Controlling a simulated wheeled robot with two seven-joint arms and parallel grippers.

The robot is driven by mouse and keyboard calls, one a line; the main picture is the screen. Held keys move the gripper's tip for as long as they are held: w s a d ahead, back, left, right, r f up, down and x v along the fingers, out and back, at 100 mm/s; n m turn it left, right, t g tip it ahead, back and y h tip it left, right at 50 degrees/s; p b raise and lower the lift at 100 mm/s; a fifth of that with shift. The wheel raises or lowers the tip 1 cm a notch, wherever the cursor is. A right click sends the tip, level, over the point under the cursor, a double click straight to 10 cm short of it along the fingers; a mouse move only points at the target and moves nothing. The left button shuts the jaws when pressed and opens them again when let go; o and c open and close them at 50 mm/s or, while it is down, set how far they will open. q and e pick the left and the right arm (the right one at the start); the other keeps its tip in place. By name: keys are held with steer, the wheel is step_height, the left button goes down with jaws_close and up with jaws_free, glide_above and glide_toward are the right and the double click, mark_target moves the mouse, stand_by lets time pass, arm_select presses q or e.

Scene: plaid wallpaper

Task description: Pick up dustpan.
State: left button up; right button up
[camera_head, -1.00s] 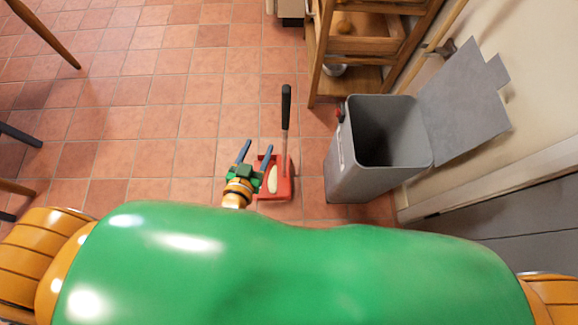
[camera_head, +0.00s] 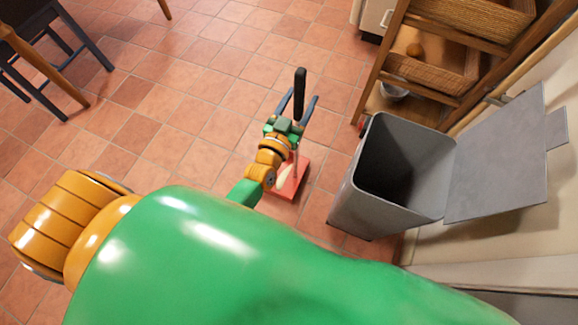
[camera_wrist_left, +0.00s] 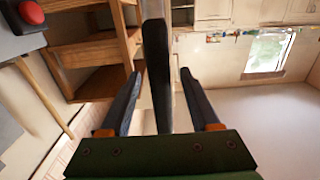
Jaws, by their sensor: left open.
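The dustpan (camera_head: 290,184) is a red pan with a long upright handle that ends in a black grip (camera_head: 299,92). It stands on the tiled floor, left of the grey bin. A pale item shows in the pan, partly hidden by my arm. My left gripper (camera_head: 298,106) is open, with its two blue fingers on either side of the black grip in the head view. In the left wrist view the black handle (camera_wrist_left: 157,75) rises between the two open fingers, with gaps on both sides. My right gripper is not in view.
A grey bin (camera_head: 345,205) with its lid open stands right of the dustpan. A wooden shelf (camera_head: 432,84) with baskets is behind it. Dark chair legs (camera_head: 60,60) are at the upper left. Tiled floor left of the dustpan is clear.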

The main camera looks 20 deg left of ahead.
arm_select(q)
steer(key=shift+a, duration=0.1)
steer(key=shift+c, duration=1.3)
steer(key=shift+s, duration=0.1)
jaws_close()
